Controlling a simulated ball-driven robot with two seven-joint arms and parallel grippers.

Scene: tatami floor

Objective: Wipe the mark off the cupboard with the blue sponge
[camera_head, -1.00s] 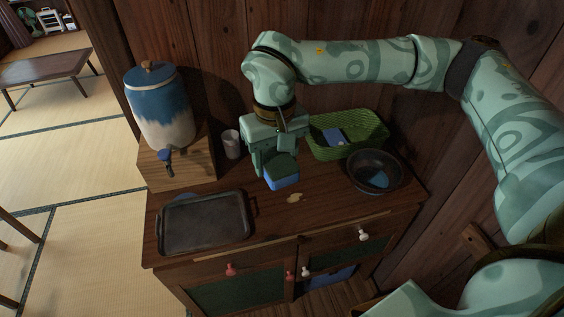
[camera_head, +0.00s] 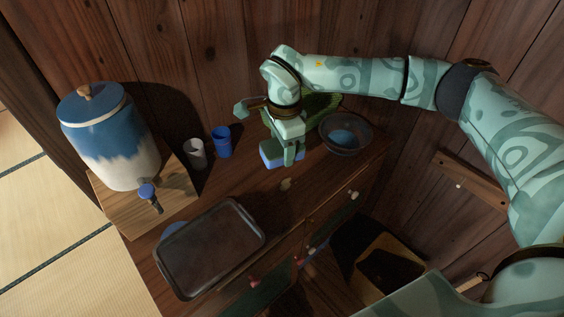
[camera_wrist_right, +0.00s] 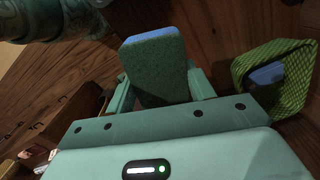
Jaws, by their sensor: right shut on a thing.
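The blue sponge (camera_head: 268,160) is in my right gripper (camera_head: 283,148), which is shut on it above the cupboard top. In the right wrist view the sponge (camera_wrist_right: 158,70) shows a dark green face and a blue edge between the two fingers. The mark (camera_head: 286,184) is a small pale spot on the top of the wooden cupboard (camera_head: 215,185), just in front of the sponge and not covered by it. I cannot tell whether the sponge touches the wood. My left gripper is not in view.
A dark tray (camera_head: 212,250) lies at the front left of the top. A drink dispenser (camera_head: 110,140) on a wooden stand, a white cup (camera_head: 195,154) and a blue cup (camera_head: 221,142) stand left. A bowl (camera_head: 345,133) and a green basket (camera_wrist_right: 290,95) are right.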

